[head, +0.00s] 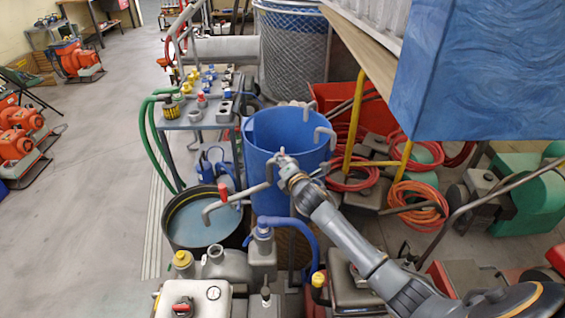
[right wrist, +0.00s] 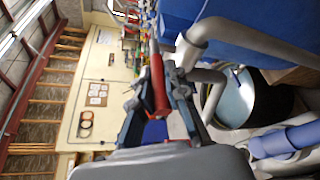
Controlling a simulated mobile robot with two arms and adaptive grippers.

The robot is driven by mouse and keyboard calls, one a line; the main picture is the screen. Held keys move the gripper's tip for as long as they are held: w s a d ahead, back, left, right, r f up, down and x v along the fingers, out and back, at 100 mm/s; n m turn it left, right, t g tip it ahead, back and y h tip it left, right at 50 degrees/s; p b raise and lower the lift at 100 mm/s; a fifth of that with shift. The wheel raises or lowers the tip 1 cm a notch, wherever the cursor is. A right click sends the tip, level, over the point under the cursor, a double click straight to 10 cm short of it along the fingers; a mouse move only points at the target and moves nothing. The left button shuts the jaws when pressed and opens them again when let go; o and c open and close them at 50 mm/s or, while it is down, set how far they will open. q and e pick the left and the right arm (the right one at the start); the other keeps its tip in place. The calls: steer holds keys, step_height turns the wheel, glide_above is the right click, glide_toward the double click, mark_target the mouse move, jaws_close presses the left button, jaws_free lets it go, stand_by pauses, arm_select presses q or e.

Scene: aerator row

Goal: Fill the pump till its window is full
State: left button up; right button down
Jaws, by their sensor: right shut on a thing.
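A grey pump (head: 232,266) with a round neck on top stands at the lower middle of the head view. A pale box in front of it carries a small round white face (head: 213,293); I cannot tell whether this is the window, or any level. A bent grey spout pipe (head: 246,193) with a red handle (head: 222,193) reaches left over a black tub of water (head: 176,243). My right gripper (head: 283,162) is at the pipe's right end, beside the blue drum. In the right wrist view its fingers (right wrist: 160,106) are shut around a red handle (right wrist: 157,82). My left gripper is out of view.
A bench of fittings (head: 197,118) stands behind the tub. A blue block (head: 480,75) overhangs at upper right. Open floor lies left.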

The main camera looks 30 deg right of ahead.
steer(key=shift+w+a+f+m+h+b, duration=0.2)
steer(key=shift+a+m+h+b, duration=0.1)
steer(key=shift+m+h+b, duration=0.2)
steer(key=m+g+h+b, duration=0.1)
steer(key=h+b, duration=0.1)
steer(key=w+a+m+g+h+b, duration=0.1)
steer(key=m+h+b, duration=0.1)
steer(key=w+m+g+h+b, duration=0.1)
steer(key=m+h+b, duration=0.1)
steer(key=shift+a+h, duration=0.3)
steer(key=shift+a, duration=0.1)
steer(key=shift+w+a+r+m+g+h+b, duration=0.1)
steer(key=shift+w+m+g+h+b, duration=0.15)
steer(key=shift+m+g+h+b, duration=0.45)
steer(key=shift+w+a+r+m+g+h+b, duration=0.1)
steer(key=shift+w+m+g+h+b, duration=0.1)
steer(key=shift+m+g+h+b, duration=0.45)
steer(key=c, duration=1.3)
jaws_free()
steer(key=shift+c, duration=0.2)
steer(key=v, duration=1.2)
